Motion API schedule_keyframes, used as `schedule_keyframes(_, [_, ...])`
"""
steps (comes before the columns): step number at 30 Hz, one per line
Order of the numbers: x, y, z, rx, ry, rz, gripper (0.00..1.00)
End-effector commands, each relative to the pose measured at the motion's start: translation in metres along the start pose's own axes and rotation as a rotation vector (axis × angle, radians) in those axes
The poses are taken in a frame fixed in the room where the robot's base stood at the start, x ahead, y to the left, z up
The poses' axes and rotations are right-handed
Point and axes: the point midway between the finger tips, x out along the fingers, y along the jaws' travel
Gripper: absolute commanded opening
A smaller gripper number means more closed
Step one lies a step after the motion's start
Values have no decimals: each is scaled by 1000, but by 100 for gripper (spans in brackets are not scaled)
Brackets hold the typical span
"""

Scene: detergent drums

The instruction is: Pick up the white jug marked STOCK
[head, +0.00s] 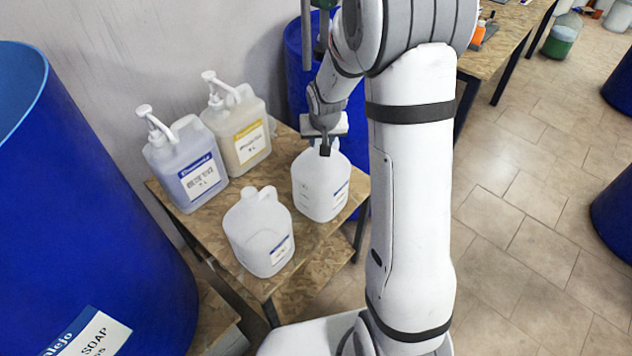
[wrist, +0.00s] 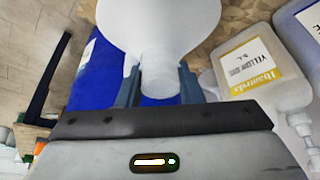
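Two white translucent jugs stand on the small wooden table, one at the front (head: 258,235) and one at the right (head: 318,188). Both have labels with a blue strip; the text is too small to read, so I cannot tell which is marked STOCK. My gripper (head: 325,142) is over the top of the right jug. In the wrist view my gripper's fingers (wrist: 160,88) lie on either side of that jug's pale neck (wrist: 162,65). Whether they press on it or only surround it is unclear. That jug appears upright on the table.
Two pump jugs, one bluish (head: 185,165) and one beige (head: 237,130), stand at the table's back left. A large blue drum (head: 90,190) fills the left; another blue drum (head: 300,75) is behind the right jug. Tiled floor at right is mostly clear.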

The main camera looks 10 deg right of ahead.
Motion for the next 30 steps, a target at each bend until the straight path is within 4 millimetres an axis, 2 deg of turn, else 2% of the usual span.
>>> schedule_keyframes(1, [0,0,0,0,0,0,29])
schedule_keyframes(12, [0,-1,0,-2,0,-1,0])
schedule_keyframes(23, [-6,-2,-3,-3,3,-2,0])
schedule_keyframes(30, [-47,-2,-20,-3,7,-3,0])
